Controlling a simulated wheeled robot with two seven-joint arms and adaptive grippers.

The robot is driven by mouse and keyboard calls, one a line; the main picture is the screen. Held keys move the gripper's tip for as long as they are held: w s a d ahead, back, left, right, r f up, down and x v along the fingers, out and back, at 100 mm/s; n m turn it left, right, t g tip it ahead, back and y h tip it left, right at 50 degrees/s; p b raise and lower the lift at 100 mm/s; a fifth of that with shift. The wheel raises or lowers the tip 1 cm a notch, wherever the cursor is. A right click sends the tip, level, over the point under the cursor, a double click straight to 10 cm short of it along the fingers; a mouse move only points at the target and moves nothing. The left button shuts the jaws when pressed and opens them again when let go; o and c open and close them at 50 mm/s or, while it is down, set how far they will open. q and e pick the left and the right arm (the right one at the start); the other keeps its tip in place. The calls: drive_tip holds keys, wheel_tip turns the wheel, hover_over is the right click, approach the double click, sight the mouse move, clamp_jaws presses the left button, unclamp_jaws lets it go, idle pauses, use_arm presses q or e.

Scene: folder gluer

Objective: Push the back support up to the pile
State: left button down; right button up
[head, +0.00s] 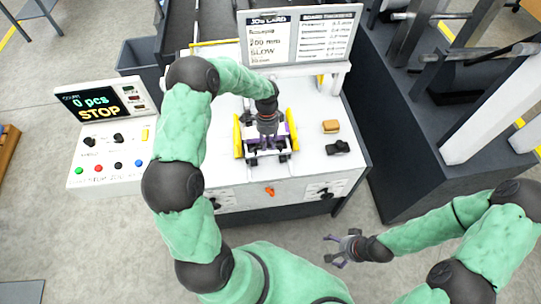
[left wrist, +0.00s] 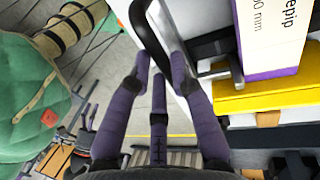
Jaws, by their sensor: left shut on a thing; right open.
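The pile (left wrist: 270,40) shows in the left wrist view as a white block with a purple edge and print, at upper right. A black handle (left wrist: 146,28) with a grey metal bracket (left wrist: 188,25), which looks like the back support, stands left of the pile. My left gripper (left wrist: 160,65) has its purple fingers shut at this handle. In the head view my left gripper (head: 267,138) is between the yellow side guides and hides most of the pile and support. I cannot tell whether the support touches the pile. My right gripper (head: 345,247) is open and empty, in front of the machine.
Yellow guides (head: 238,138) flank the pile area; one also shows in the left wrist view (left wrist: 270,96). A tan block (head: 331,127) and a black item (head: 338,148) lie to the right. A control panel reading STOP (head: 100,103) is left; a job card board (head: 300,38) stands behind.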

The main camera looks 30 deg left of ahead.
use_arm(q)
drive_tip(key=w+a, duration=0.1)
drive_tip(key=w, duration=0.1)
drive_tip(key=w+a, duration=0.2)
drive_tip(key=shift+w+a+b, duration=0.15)
drive_tip(key=shift+w+b, duration=0.1)
drive_tip(key=shift+b, duration=0.15)
drive_tip(key=c, duration=1.1)
unclamp_jaws()
drive_tip(key=r, duration=0.4)
drive_tip(key=w+a+r, duration=0.1)
drive_tip(key=r, duration=0.3)
drive_tip(key=w+r, duration=0.1)
drive_tip(key=r, duration=0.2)
drive_tip(key=shift+a+r, duration=0.2)
drive_tip(key=shift+r, duration=0.2)
